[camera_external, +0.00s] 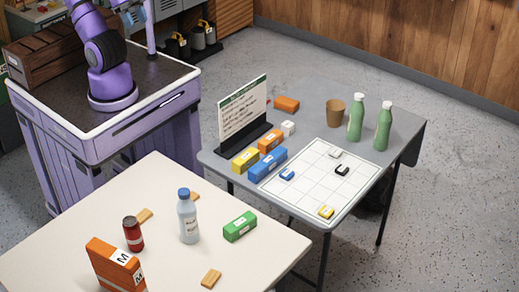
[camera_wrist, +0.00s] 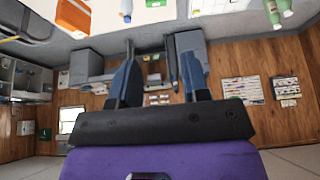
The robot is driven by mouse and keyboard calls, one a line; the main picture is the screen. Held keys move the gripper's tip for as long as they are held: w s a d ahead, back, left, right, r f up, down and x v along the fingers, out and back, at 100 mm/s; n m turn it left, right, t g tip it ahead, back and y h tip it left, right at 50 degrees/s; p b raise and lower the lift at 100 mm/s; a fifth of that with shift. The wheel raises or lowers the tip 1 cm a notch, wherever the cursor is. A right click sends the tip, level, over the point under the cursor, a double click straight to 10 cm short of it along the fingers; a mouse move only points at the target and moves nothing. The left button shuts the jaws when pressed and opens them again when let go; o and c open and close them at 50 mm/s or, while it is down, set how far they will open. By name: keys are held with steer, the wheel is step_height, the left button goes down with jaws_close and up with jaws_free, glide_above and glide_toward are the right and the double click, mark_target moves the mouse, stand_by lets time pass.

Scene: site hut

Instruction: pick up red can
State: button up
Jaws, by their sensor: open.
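The red can (camera_external: 133,234) stands upright on the white table (camera_external: 240,270) in the external view, left of a clear bottle with a blue cap and behind an orange box. I cannot make out the can in the wrist view. My gripper (camera_wrist: 160,85) shows in the wrist view with its two dark fingers spread apart and nothing between them. It is away from the can. In the external view only my purple arm's lower part shows, so the gripper is out of that frame.
Near the can are the orange box (camera_external: 115,266), the bottle (camera_external: 188,218), a green box (camera_external: 240,226) and small wooden blocks (camera_external: 211,279). A grey table (camera_external: 310,115) behind holds a sign (camera_external: 243,108), several boxes, a grid board (camera_external: 315,205), a brown cup (camera_external: 336,113) and green bottles (camera_external: 383,127).

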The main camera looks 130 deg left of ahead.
steer(key=o, duration=0.7)
steer(key=shift+o, duration=0.2)
